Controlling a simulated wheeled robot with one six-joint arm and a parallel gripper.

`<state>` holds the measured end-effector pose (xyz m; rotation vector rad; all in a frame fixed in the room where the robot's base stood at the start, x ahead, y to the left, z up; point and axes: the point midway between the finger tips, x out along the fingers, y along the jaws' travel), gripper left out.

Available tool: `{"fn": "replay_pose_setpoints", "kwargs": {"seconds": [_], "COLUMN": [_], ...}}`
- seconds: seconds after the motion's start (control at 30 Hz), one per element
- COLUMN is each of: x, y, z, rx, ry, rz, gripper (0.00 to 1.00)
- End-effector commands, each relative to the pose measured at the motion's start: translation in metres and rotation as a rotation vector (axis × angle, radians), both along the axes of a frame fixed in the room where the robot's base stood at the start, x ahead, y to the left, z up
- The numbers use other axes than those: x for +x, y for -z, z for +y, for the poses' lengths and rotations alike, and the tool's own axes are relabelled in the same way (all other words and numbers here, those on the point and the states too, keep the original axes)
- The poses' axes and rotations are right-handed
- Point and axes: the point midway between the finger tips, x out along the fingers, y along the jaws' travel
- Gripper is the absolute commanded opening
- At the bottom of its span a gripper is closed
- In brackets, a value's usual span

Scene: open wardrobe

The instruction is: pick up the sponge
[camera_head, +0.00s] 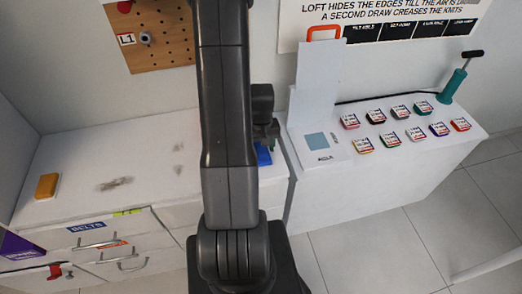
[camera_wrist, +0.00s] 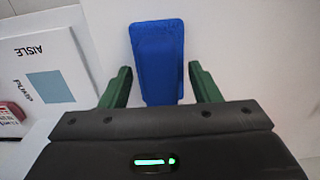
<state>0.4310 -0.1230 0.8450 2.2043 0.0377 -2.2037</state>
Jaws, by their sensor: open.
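A blue flat block with rounded corners (camera_wrist: 158,48) lies on the white surface in the wrist view. Its near end reaches between the two green fingers of my gripper (camera_wrist: 160,72), which are open, with a gap on each side. The head view shows a small part of the blue block (camera_head: 264,157) at the counter's right end, the rest hidden by my arm and gripper. An orange-yellow block (camera_head: 47,186) lies at the counter's far left, well away from my gripper. I cannot tell for sure which block is the sponge.
Smudges mark the otherwise clear white counter (camera_head: 80,160). A lower white cabinet (camera_head: 340,190) at right bears a white board (camera_head: 318,85), several small coloured tins (camera_head: 400,113) and a teal hand pump (camera_head: 455,84). A pegboard (camera_head: 155,45) hangs behind. Drawer handles (camera_head: 132,264) protrude at front left.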

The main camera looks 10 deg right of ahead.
Motion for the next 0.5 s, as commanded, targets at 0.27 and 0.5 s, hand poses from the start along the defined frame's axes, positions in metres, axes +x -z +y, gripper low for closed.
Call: {"fn": "replay_pose_setpoints", "kwargs": {"seconds": [0.27,0.5], "x": [0.0,0.0002], "y": [-0.0002,-0.0013], "z": [-0.0001,-0.0001], "rx": [0.0,0.0], "ry": [0.0,0.0], "rz": [0.0,0.0], "gripper": [0.23,0.23]}}
